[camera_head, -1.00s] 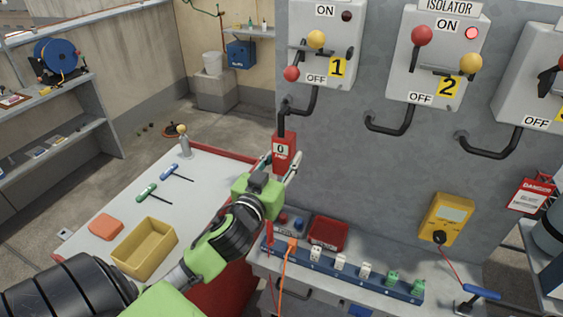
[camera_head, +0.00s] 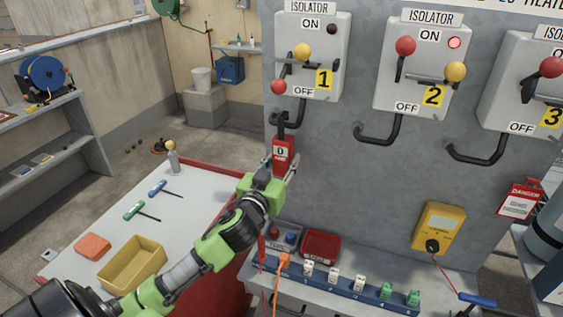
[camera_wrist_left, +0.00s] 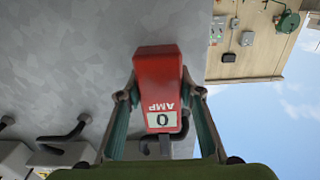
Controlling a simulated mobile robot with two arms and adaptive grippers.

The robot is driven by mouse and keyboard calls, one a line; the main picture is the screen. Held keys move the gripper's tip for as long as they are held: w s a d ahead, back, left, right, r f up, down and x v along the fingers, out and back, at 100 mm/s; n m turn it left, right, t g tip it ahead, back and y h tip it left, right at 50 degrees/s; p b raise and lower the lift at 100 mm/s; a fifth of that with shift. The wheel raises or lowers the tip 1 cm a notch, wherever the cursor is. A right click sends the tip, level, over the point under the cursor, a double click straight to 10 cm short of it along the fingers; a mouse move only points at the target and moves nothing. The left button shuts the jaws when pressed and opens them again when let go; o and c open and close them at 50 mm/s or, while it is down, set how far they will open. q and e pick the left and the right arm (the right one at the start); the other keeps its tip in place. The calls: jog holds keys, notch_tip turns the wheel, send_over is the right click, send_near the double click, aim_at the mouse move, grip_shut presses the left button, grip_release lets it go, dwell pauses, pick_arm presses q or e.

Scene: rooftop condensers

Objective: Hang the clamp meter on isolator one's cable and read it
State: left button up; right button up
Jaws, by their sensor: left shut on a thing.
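The red clamp meter (camera_head: 283,155) is held upright in my left gripper (camera_head: 284,168), which is shut on its body. Its display reads 0 with AMP beneath. In the left wrist view the meter (camera_wrist_left: 158,75) appears upside down between my two fingers (camera_wrist_left: 163,105). Its black jaw (camera_head: 279,120) is at the black cable (camera_head: 300,114) below isolator one (camera_head: 310,60). I cannot tell whether the jaw is around the cable or only beside it. Isolator one's lamp is dark. My right gripper is not in view.
Isolator two (camera_head: 425,65), with a lit red lamp, and isolator three (camera_head: 525,85) stand to the right, each with a cable below. A yellow meter (camera_head: 438,228) is on the panel. A yellow tray (camera_head: 132,263) sits on the left bench. A red tray (camera_head: 320,246) lies below the panel.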

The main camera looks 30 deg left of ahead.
pick_arm(q)
jog(key=shift+f, duration=0.2)
jog(key=o, duration=1.3)
jog(key=v, duration=1.2)
jog(key=shift+s, duration=0.1)
